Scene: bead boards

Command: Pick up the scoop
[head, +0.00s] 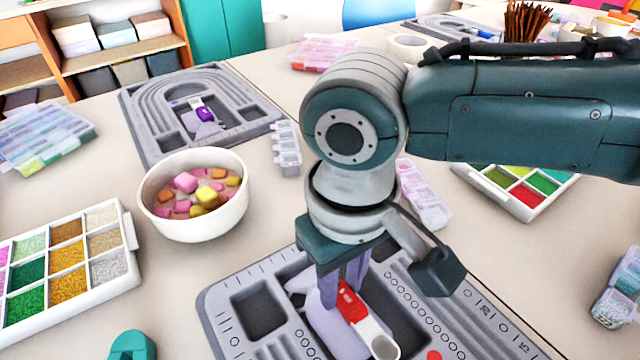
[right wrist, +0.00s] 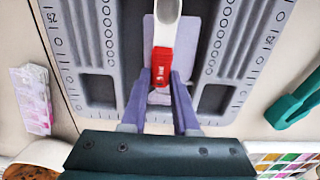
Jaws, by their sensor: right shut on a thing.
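The scoop (head: 351,304) has a red handle and a pale bowl that points toward the lower right in the head view. In the right wrist view its red handle (right wrist: 161,66) lies between my fingertips and its bowl runs off the top edge. My right gripper (head: 345,284) points down over the near bead board and is shut on the red handle; its purple fingers also show in the right wrist view (right wrist: 161,84). The scoop is over a pale lilac pad (head: 326,325) on the grey board (head: 222,298). I cannot tell whether it touches the pad. My left gripper is out of view.
A white bowl of colourful pieces (head: 160,221) stands left of the board. A bead tray (head: 125,275) is at the left, with a teal looped object (head: 131,345) near the front edge. A second board (head: 142,125) with a purple scoop (head: 205,114) lies farther back.

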